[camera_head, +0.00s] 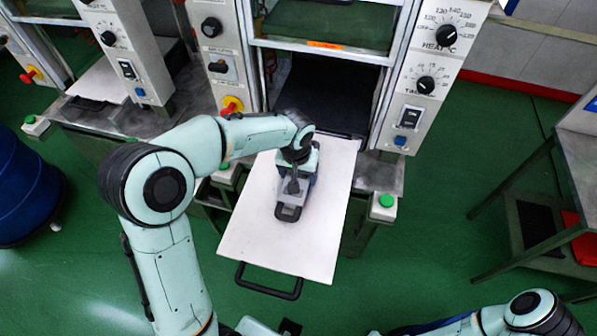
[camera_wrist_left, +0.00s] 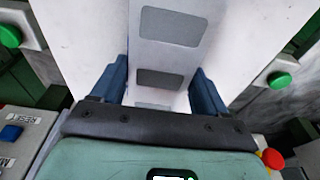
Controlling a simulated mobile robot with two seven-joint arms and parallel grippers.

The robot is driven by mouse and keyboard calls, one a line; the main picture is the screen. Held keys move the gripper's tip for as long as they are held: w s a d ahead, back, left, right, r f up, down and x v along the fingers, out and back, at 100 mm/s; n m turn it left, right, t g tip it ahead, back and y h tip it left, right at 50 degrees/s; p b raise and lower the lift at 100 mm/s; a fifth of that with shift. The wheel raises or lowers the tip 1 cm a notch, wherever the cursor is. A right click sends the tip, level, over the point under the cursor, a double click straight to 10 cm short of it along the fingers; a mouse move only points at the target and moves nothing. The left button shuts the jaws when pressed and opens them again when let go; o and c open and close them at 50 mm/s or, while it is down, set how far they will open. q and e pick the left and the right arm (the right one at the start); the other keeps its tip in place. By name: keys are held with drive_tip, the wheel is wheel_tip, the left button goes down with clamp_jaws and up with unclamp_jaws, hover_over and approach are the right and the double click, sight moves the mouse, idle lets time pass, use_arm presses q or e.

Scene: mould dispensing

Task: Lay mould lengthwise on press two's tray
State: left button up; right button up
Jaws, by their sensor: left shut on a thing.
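The mould is a grey bar with darker rectangular patches (camera_wrist_left: 160,78), seen between the blue fingers of my left gripper (camera_wrist_left: 158,88) in the left wrist view. In the head view the mould (camera_head: 291,200) shows partly below my left gripper (camera_head: 298,178), with a dark loop at its near end. My left gripper is shut on it. The white tray (camera_head: 255,235) sticks out of the middle press, and the mould is over its middle, its length running roughly along the tray. I cannot tell whether it touches the tray. My right gripper is not in view.
The press has a dark opening (camera_head: 325,92) behind the tray and control panels either side. Green buttons (camera_head: 383,207) flank the tray. A black handle (camera_head: 268,283) is on its near edge. A neighbouring press (camera_head: 125,45) stands left, a table (camera_head: 560,170) right. The tray around the mould is bare.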

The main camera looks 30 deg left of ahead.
use_arm(q)
drive_tip(key=shift+f, duration=0.25)
drive_tip(key=o, duration=1.5)
drive_tip(key=shift+c, duration=0.2)
wheel_tip(320, 180, up, 13)
drive_tip(key=s, duration=0.2)
drive_tip(key=shift+d+r+p, duration=0.15)
drive_tip(key=shift+d+p, duration=0.1)
drive_tip(key=shift+p, duration=0.1)
